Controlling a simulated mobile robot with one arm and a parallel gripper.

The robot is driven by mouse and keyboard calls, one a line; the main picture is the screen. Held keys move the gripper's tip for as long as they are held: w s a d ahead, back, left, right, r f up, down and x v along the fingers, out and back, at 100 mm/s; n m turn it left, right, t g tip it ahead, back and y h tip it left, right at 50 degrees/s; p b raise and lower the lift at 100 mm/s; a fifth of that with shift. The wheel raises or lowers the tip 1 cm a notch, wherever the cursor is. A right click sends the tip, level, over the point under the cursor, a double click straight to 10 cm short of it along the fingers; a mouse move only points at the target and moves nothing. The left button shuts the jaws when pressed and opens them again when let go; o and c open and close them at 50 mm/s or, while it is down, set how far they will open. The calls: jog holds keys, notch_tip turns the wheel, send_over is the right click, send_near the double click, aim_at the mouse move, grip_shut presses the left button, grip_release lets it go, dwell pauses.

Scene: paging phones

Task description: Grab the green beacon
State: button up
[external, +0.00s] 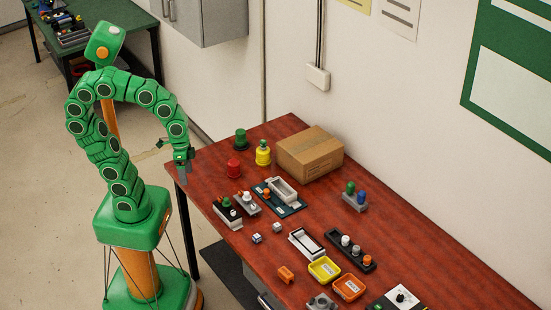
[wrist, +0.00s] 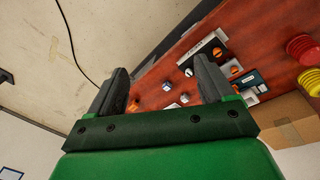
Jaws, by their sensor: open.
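The green beacon (external: 241,139) is a dark green ribbed cylinder standing upright near the back left corner of the red-brown table. A red beacon (external: 233,168) and a yellow beacon (external: 262,153) stand close in front of it; the red one (wrist: 309,79) and yellow one (wrist: 299,47) show at the right edge of the wrist view. The green beacon is not visible in the wrist view. My gripper (external: 183,174) is at the table's left end, left of the beacons and apart from them. In the wrist view my gripper (wrist: 161,75) is open, with nothing between its fingers.
A cardboard box (external: 309,153) stands right of the beacons.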

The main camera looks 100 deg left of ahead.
jog(key=w+a+n+t, duration=0.2)
jog(key=w+a, duration=0.2)
jog(key=w, duration=0.4)
jog(key=w+a+n+t, duration=0.1)
jog(key=w+a+t, duration=0.2)
jog(key=w, duration=0.4)
jog(key=w+a+r+n+t+y, duration=0.1)
jog(key=w+a+n+y, duration=0.2)
jog(key=a, duration=0.6)
jog(key=w+a+n+t+y, duration=0.1)
jog(key=w+a+n+y, duration=0.15)
jog(key=w+a, duration=0.45)
jog(key=n+g+y, duration=0.8)
jog(key=y, duration=0.2)
send_over(239, 136)
jog(key=f, duration=2.2)
jog(key=shift+d, duration=0.3)
jog(key=shift+x, duration=2.55)
jog(key=shift+w, duration=0.1)
